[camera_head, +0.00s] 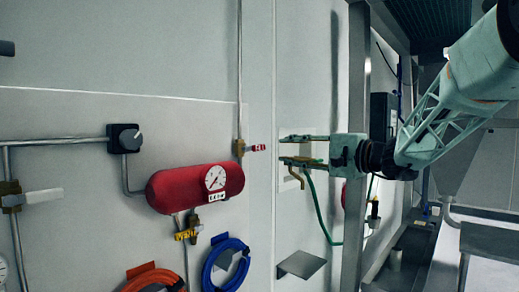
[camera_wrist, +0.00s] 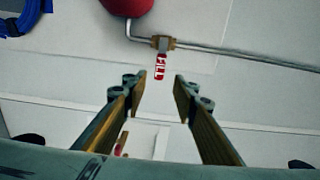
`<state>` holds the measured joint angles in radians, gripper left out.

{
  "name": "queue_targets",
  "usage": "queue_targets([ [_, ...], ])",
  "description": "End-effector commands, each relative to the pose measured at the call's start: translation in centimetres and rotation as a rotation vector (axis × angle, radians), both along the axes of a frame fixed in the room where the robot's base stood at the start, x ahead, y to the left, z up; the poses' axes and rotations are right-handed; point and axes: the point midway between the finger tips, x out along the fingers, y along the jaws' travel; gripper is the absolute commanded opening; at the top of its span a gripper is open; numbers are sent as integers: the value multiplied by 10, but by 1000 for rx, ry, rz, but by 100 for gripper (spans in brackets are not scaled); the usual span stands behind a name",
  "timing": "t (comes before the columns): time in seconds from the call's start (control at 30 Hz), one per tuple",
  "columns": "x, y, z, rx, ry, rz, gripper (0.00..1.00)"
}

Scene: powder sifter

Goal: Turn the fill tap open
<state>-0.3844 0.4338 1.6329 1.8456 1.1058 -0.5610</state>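The fill tap is a brass valve (camera_head: 240,147) on a thin vertical pipe above the right end of a red tank. Its red handle (camera_head: 257,147) points right, crosswise to the pipe. The wrist view shows the valve body (camera_wrist: 163,43) and the red handle marked FILL (camera_wrist: 160,66). My gripper (camera_head: 284,149) is open and empty, to the right of the handle. In the wrist view the two fingertips (camera_wrist: 160,79) stand either side of the handle's line, with the handle just beyond them. A small gap shows between handle and fingertips in the head view.
The red tank (camera_head: 195,188) with a gauge (camera_head: 215,178) hangs on the wall below left. A small shelf (camera_head: 300,264) juts out beneath my gripper.

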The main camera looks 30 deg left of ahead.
Motion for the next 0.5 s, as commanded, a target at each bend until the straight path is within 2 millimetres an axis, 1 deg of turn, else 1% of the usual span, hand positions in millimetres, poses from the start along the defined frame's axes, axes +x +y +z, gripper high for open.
queue_targets([
  [0.17,2,17,0,-1,0,1,26],
  [0.5,8,60,1,0,0,2,26],
])
